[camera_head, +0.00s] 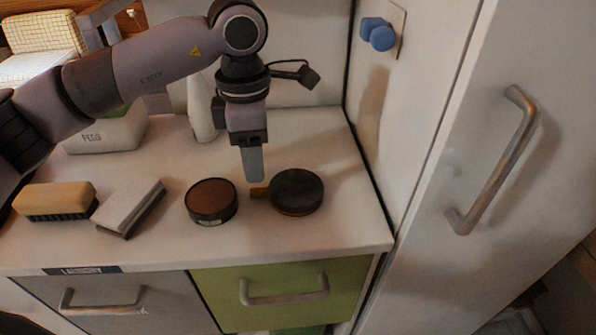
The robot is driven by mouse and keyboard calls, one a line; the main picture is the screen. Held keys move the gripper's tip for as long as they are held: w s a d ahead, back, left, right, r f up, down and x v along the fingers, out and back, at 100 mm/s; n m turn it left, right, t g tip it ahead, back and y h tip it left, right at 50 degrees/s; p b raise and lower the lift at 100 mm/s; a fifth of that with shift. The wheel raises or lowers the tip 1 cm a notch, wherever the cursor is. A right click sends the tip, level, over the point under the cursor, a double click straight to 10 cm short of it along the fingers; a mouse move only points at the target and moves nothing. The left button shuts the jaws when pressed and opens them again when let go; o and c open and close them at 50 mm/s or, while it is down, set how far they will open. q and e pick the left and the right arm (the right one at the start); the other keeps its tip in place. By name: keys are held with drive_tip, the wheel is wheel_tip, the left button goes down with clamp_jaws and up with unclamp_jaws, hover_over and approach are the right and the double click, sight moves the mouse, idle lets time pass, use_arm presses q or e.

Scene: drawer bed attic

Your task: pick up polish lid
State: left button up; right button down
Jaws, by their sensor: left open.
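The polish lid (297,190) looks like a dark round disc on the white countertop, right of centre. To its left stands an open round tin (211,201) with brown polish inside. A small brown piece (259,192) shows between them, at the lid's left edge; I cannot tell what it is. My left gripper (254,178) points down just above and left of the lid, over the gap between tin and lid. It is open and holds nothing visible. Its fingers overlap in this view. My right gripper is out of view.
A brush (56,202) and a grey-white block (128,208) lie on the left. A white bottle (200,110) and a white container (105,135) stand behind. A tall cabinet with a metal handle (495,165) bounds the right. The front right countertop is clear.

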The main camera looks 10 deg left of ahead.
sight(258, 190)
use_arm(q)
drive_tip(key=shift+w+f+p, duration=0.2)
drive_tip(key=shift+f+p, duration=0.15)
drive_tip(key=shift+f, duration=3.15)
clamp_jaws()
